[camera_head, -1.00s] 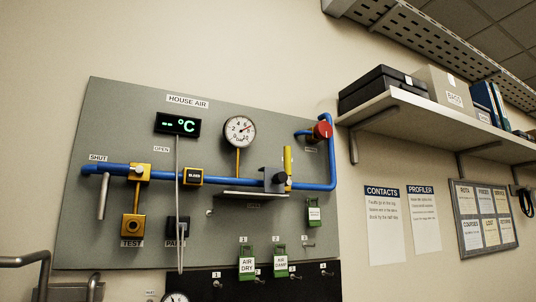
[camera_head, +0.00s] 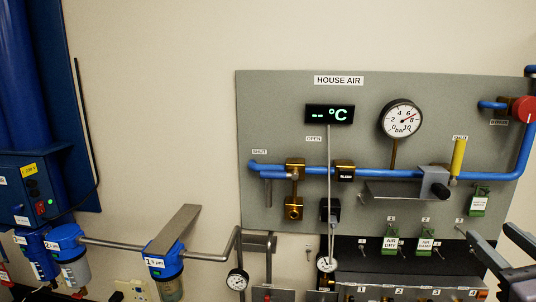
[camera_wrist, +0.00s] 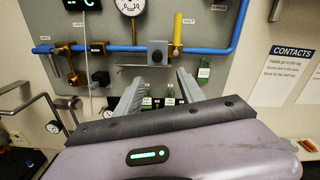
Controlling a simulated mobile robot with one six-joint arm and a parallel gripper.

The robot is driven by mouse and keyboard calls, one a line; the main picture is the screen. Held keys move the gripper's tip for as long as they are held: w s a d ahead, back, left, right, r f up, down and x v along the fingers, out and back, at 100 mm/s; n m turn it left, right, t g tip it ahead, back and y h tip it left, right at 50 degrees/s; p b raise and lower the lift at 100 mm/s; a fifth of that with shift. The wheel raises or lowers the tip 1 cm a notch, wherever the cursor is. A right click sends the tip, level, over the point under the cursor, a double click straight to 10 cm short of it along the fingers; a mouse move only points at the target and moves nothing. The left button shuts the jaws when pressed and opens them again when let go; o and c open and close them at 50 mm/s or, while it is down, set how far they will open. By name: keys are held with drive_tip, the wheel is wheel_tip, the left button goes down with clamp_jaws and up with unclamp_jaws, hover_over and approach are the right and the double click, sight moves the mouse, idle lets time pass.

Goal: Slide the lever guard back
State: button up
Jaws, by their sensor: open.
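The lever guard (camera_head: 433,184) is a grey block with a dark round knob, at the right end of a pale rail plate (camera_head: 390,190) under the blue pipe. It also shows in the wrist view (camera_wrist: 157,52). A yellow lever (camera_head: 458,157) stands upright just right of the guard, near a SHUT label. My gripper (camera_head: 489,231) is at the lower right of the head view, with its fingers apart. In the wrist view my gripper (camera_wrist: 159,78) is open and empty, with its fingertips below the guard and apart from it in the picture.
Green tags (camera_head: 390,243) hang on hooks below the guard, and another tag (camera_head: 478,203) hangs right of it. A red knob (camera_head: 524,109) is at the upper right. A blue pipe (camera_head: 220,171) crosses the panel (camera_head: 270,110). Blue filter units (camera_head: 162,262) stand at the left.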

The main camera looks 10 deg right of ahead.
sight(444, 193)
drive_tip(key=x, duration=1.1)
drive_tip(key=p+x, duration=0.1)
drive_tip(key=x, duration=0.4)
drive_tip(key=shift+w+a, duration=0.3)
drive_tip(key=shift+a, duration=0.05)
drive_tip(key=shift+w+d, duration=0.2)
drive_tip(key=shift+w, duration=0.1)
drive_tip(key=shift+a, duration=0.1)
drive_tip(key=shift+c, duration=0.8)
clamp_jaws()
